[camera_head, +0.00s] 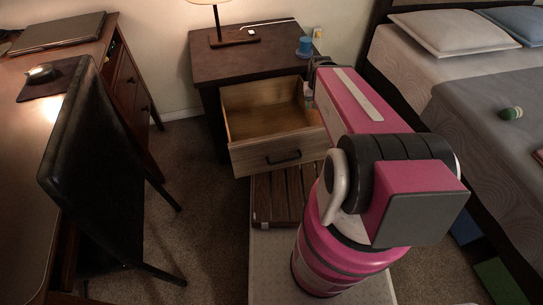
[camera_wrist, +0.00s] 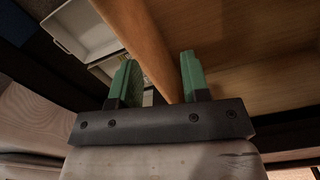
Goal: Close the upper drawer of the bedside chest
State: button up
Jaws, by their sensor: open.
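The bedside chest (camera_head: 205,70) stands against the wall beside the bed in the head view. Its upper drawer (camera_head: 283,154) is pulled well out, with a pale wood front and a dark handle (camera_head: 284,158). In the wrist view, my gripper (camera_wrist: 159,78) is open with two green fingers apart. A wooden board edge (camera_wrist: 150,45) runs through the gap between them, with a wooden interior (camera_wrist: 250,80) to the right. I cannot tell whether either finger touches the wood.
A lamp (camera_head: 233,38) and a blue cup (camera_head: 305,46) stand on the chest. A slatted wooden piece (camera_head: 280,195) lies below the drawer front. A black chair (camera_head: 100,170) and desk are left; the bed (camera_head: 430,75) is right. Carpet between chair and chest is clear.

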aim_at(269, 126)
jog(key=l+u, duration=0.15)
jog(key=u, duration=0.25)
jog(key=k+l+u, duration=0.1)
jog(key=u, duration=0.3)
jog(key=l+u, duration=0.15)
jog(key=l, duration=0.15)
jog(key=i+j+z, duration=0.1)
jog(key=i+j, duration=0.4)
jog(key=j, duration=0.25)
jog(key=k+j+u, duration=0.25)
jog(key=k+j, duration=0.15)
jog(key=j, duration=0.25)
jog(key=k+j, duration=0.2)
jog(key=k, duration=0.3)
jog(key=k+l+u, duration=0.5)
jog(key=k+l, duration=0.2)
